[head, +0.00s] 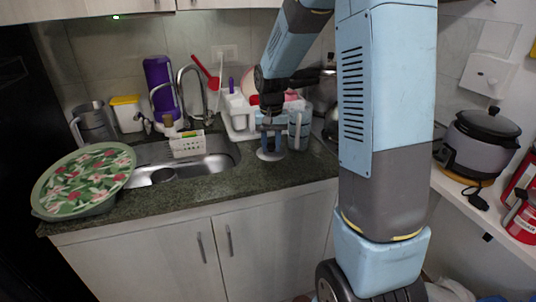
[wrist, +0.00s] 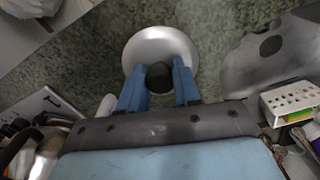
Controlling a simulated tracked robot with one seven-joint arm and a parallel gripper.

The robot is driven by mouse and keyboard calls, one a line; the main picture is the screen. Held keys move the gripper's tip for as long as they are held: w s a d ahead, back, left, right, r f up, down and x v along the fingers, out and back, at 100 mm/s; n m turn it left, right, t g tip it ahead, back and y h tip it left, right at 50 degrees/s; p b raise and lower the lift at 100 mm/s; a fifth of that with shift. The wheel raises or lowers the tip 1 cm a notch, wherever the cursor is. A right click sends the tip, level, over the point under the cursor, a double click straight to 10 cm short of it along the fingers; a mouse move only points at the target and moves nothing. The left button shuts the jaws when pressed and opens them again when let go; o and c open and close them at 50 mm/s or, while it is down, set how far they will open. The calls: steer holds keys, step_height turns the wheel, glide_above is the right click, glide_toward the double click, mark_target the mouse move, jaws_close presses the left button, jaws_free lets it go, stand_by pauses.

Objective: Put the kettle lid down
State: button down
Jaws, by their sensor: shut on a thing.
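The kettle lid is a round silver disc with a black knob. It shows in the wrist view (wrist: 160,42) and in the head view (head: 270,155), over the dark green counter (head: 250,182) just right of the sink. My gripper (wrist: 159,73) is shut on the lid's knob, with a blue finger on each side of it. In the head view my gripper (head: 271,138) points down at the counter. The lid is roughly level; I cannot tell whether it touches the counter. The kettle cannot be made out clearly behind my arm.
The steel sink (head: 218,160) is left of the lid, with a white perforated caddy (head: 187,145) at it. A clear container (head: 300,128) stands close right of my gripper. A white dish rack (head: 238,115) is behind. Bare counter lies in front of the lid.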

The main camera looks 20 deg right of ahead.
mark_target(269, 153)
steer(key=shift+w+a+f, duration=0.2)
steer(key=shift+w+f, duration=0.45)
steer(key=shift+f, duration=1.7)
steer(key=shift+f, duration=0.1)
steer(key=c, duration=0.8)
jaws_free()
